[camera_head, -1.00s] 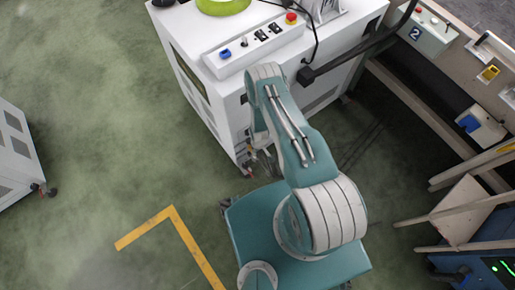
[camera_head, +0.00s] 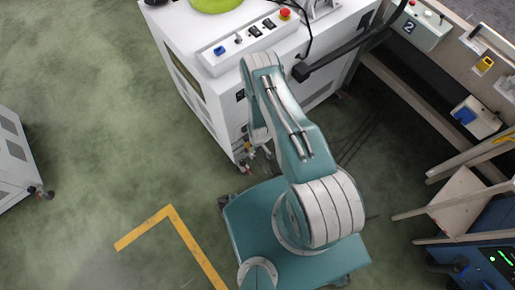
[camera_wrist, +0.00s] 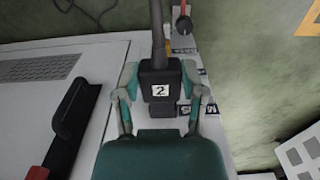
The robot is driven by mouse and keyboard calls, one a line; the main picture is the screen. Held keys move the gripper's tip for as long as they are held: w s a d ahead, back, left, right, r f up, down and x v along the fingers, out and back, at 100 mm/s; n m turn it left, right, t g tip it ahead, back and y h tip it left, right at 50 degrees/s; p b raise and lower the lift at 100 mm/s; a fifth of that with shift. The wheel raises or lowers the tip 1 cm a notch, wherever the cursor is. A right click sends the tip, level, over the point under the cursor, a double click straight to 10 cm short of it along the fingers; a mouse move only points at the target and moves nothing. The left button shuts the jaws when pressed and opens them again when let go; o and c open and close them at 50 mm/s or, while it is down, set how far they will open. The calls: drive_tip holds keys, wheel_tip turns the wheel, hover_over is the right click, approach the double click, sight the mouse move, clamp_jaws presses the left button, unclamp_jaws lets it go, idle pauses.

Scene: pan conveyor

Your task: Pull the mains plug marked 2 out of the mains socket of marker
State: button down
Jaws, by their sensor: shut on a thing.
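In the wrist view the black mains plug marked 2 (camera_wrist: 159,73) sits between the two fingers of my gripper (camera_wrist: 161,85), which is shut on it. Its white label with a 2 faces the camera. A thick dark cable runs from the plug to the top of the picture. The plug is over a white machine face (camera_wrist: 215,125) with small black-and-white markers beside it. The mains socket is hidden, and I cannot tell whether the plug is still seated in it. In the head view my gripper and the plug are hidden behind my arm.
The white machine (camera_head: 205,95) carries a switch panel (camera_head: 240,48) with a red button. A black handle (camera_wrist: 75,105) lies left of the gripper in the wrist view. A workbench (camera_head: 455,75) stands at the right. The green floor at left is mostly open.

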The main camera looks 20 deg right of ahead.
drive_tip(key=shift+r, duration=2.7)
